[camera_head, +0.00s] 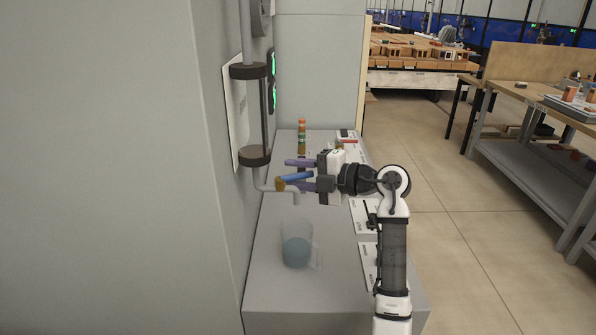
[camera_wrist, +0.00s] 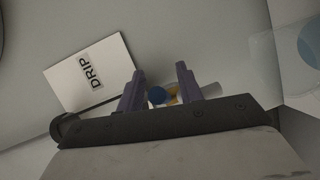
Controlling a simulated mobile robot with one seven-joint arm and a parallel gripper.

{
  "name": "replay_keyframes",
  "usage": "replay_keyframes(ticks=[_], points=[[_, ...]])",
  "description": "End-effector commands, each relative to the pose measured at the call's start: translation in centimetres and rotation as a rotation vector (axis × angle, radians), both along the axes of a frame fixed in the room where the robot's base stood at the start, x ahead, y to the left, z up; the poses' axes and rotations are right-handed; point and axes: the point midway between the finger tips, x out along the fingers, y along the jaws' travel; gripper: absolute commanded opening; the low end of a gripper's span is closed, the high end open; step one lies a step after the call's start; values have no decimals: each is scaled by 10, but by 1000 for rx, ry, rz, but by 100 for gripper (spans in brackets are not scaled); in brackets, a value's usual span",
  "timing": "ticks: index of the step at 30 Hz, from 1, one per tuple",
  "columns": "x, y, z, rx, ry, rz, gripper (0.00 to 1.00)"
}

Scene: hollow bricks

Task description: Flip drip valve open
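The drip valve has a blue lever (camera_head: 297,177) and a brass body (camera_head: 280,184) on a grey pipe with a downturned spout (camera_head: 292,193). My gripper (camera_head: 289,174) is open, with its purple fingers pointing left at the valve. In the head view the blue lever lies between the two fingers. In the wrist view the lever's round blue end (camera_wrist: 157,95) shows between the fingers of my gripper (camera_wrist: 160,72), with a gap to the right finger. Whether the left finger touches it is unclear. A card reading "DRIP" (camera_wrist: 90,75) is on the wall behind.
A clear jug (camera_head: 297,248) with bluish contents stands on the grey bench (camera_head: 262,290) below the spout. It partly shows in the wrist view (camera_wrist: 309,45). A vertical pipe with dark collars (camera_head: 254,155) runs down the wall. A banded bottle (camera_head: 302,135) stands farther back.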

Motion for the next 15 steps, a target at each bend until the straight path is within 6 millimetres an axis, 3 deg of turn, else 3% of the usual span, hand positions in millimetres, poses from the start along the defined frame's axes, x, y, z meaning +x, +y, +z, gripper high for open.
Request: replay_keyframes(ticks=[6,15], points=[[0,0,0,0,0,0,36],[0,0,0,1,1,1,0]])
